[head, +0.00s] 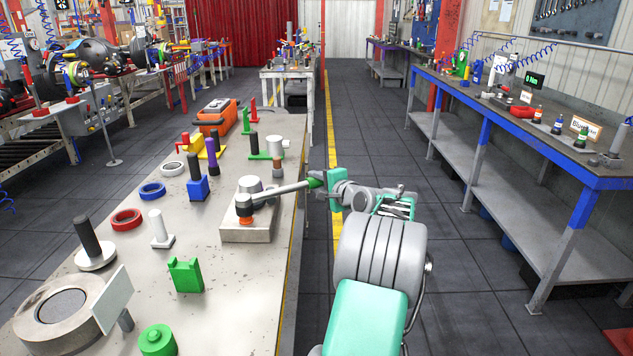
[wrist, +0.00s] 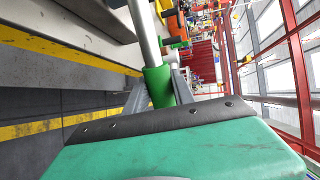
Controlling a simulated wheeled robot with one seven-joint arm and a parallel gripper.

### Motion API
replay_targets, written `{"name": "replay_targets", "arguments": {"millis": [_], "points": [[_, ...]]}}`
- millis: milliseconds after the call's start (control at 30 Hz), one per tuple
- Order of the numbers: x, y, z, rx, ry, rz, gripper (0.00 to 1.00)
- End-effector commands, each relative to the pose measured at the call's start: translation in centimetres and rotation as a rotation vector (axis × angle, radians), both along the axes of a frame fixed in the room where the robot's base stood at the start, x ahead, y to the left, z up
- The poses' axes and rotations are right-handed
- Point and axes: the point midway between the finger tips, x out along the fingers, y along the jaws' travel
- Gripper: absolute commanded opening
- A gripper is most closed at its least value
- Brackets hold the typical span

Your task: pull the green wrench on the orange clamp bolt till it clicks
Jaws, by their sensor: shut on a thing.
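The wrench has a grey shaft and a green grip (head: 314,183), and its head end sits over the orange clamp bolt (head: 245,220) on a beige block (head: 233,233) at the table's right edge. The shaft runs right from the bolt, past the table edge. My gripper (head: 325,185) is shut on the green grip, out over the floor beside the table. In the wrist view the green grip (wrist: 158,85) lies between the fingers of my gripper (wrist: 160,92), and the shaft runs up out of the picture. The bolt's lower part is partly hidden.
The table (head: 215,275) holds several fixtures, among them a green bracket (head: 186,275), a blue ring (head: 152,190) and a red ring (head: 126,219). A bench (head: 520,140) with a small display (head: 534,80) stands to the right. The aisle floor between is clear.

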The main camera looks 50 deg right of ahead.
Motion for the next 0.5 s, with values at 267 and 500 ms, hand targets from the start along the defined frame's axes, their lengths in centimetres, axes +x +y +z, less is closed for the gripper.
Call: {"name": "replay_targets", "arguments": {"millis": [267, 500], "points": [[0.0, 0.0, -0.4, -0.003, -0.006, 0.0, 0.0], [0.0, 0.0, -1.1, -0.003, -0.006, 0.0, 0.0]]}}
